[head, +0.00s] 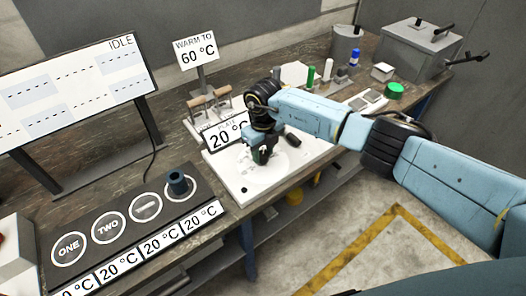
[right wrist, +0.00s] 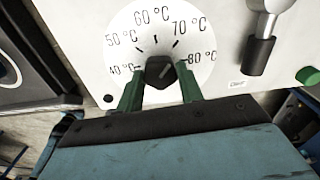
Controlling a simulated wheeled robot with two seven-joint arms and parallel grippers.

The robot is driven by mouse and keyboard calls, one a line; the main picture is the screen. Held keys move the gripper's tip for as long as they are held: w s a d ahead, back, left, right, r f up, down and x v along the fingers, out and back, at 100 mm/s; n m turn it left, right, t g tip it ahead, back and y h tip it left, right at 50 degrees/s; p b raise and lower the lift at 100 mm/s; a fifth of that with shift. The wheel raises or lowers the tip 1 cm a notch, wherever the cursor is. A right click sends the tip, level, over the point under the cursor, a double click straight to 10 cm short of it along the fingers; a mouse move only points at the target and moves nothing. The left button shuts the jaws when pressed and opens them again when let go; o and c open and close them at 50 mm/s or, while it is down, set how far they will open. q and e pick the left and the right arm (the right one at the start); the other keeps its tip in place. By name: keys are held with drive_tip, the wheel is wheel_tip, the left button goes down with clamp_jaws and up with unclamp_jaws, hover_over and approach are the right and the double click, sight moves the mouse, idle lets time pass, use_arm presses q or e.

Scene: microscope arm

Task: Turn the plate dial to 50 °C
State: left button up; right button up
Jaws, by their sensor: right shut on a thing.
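The plate dial (right wrist: 138,40) is a pale disc marked from 40 °C to 80 °C, with a black knob (right wrist: 161,72) at its centre. In the right wrist view the green fingers of my right gripper (right wrist: 160,88) stand on both sides of the knob and are shut on it. I cannot tell for sure which mark the knob points at. In the head view my right gripper (head: 264,155) reaches down onto the white plate unit (head: 238,186) and hides the knob. The plate display (head: 228,136) reads 20 °C. My left gripper is not in view.
A sign (head: 196,52) reads "WARM TO 60 °C". A dark panel (head: 127,215) with round pads holds a dark cup (head: 178,183). A screen (head: 70,88) reads IDLE.

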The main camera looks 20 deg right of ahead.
drive_tip(key=n+b, duration=0.4)
drive_tip(key=n, duration=0.1)
drive_tip(key=shift+f, duration=0.15)
drive_tip(key=n+b, duration=0.7)
drive_tip(key=n, duration=0.1)
drive_tip(key=shift+n+b, duration=0.35)
drive_tip(key=shift+n, duration=0.05)
drive_tip(key=shift+n+b, duration=0.95)
drive_tip(key=shift+n, duration=0.55)
drive_tip(key=shift+r, duration=0.2)
drive_tip(key=o, duration=1)
